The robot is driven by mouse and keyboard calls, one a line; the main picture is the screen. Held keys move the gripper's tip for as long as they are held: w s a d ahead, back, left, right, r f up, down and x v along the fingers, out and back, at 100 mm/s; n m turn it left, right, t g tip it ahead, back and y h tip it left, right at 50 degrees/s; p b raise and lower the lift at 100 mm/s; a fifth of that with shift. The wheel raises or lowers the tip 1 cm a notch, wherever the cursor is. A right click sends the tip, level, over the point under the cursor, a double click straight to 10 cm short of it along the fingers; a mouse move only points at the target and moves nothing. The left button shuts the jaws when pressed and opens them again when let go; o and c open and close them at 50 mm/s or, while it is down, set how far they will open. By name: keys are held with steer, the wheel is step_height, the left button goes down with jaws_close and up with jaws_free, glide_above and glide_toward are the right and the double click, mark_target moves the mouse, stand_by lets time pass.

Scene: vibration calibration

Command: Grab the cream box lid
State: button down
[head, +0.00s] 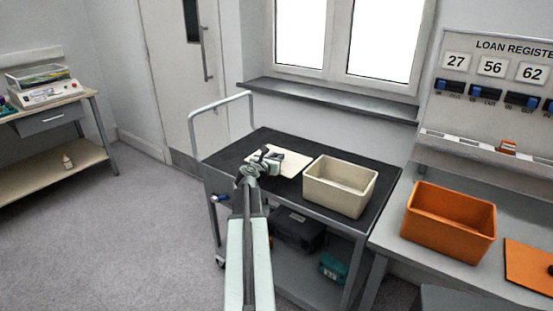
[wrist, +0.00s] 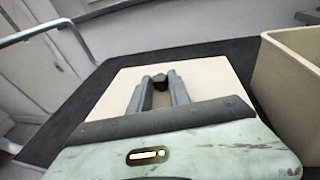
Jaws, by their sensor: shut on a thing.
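The cream box lid (head: 292,162) lies flat on or just above the dark top of the trolley, left of the open cream box (head: 340,186). In the wrist view the lid (wrist: 112,100) spreads out under and around my fingers, with the cream box (wrist: 290,70) at the right edge. My gripper (head: 268,158) reaches over the lid from the front. In the wrist view my gripper (wrist: 158,82) is shut on a small dark knob at the middle of the lid. I cannot tell whether the lid touches the trolley top.
The trolley (head: 255,148) has a grey push handle (head: 222,102) at its left. An orange box (head: 448,220) and an orange lid (head: 530,262) are on the grey bench at the right. A window sill (head: 330,100) runs behind the trolley.

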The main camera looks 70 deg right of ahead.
step_height(320, 180, up, 22)
steer(key=p, duration=2)
